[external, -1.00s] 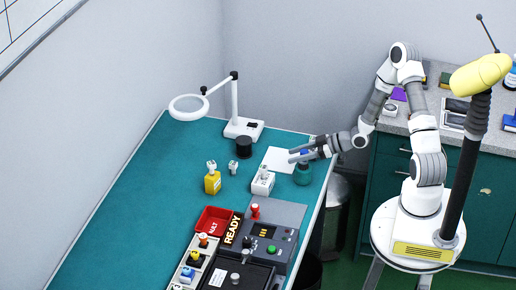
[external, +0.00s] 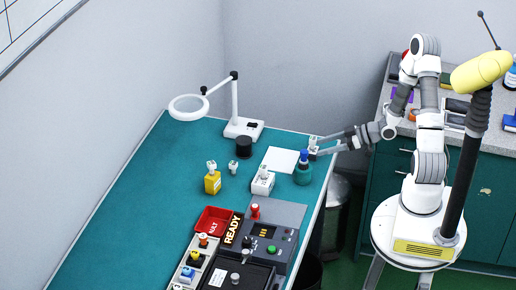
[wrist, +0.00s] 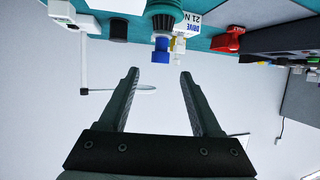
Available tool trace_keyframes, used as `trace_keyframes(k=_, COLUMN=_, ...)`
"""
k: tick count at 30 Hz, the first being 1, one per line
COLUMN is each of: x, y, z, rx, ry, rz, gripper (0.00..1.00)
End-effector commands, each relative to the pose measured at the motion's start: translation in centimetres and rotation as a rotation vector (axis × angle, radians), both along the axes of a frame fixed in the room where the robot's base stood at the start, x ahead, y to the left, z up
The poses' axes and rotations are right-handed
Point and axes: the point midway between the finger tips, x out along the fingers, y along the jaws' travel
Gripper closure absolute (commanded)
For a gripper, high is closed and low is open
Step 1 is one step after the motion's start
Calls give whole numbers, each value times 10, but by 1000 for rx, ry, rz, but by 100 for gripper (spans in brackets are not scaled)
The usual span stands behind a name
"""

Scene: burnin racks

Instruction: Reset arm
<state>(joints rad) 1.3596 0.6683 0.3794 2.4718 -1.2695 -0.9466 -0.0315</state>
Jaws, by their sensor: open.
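My gripper (external: 322,146) is at the right edge of the teal table, its fingers pointing left. In the wrist view my gripper (wrist: 159,75) is open, with nothing between its fingers.
A magnifier lamp (external: 236,105) stands behind. A red tray (external: 213,218) and a control panel (external: 268,240) are in front. A white sheet (external: 281,159) lies near the bottle.

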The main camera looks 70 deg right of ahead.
Motion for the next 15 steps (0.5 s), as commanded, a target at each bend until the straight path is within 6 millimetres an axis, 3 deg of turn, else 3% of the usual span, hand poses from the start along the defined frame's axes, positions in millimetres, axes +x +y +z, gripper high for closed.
trace_keyframes(k=6, x=-16, y=-4, z=7, rx=-1, ry=1, rz=-1, gripper=35)
trace_keyframes(k=15, x=-17, y=-4, z=7, rx=1, ry=0, rz=1, gripper=35)
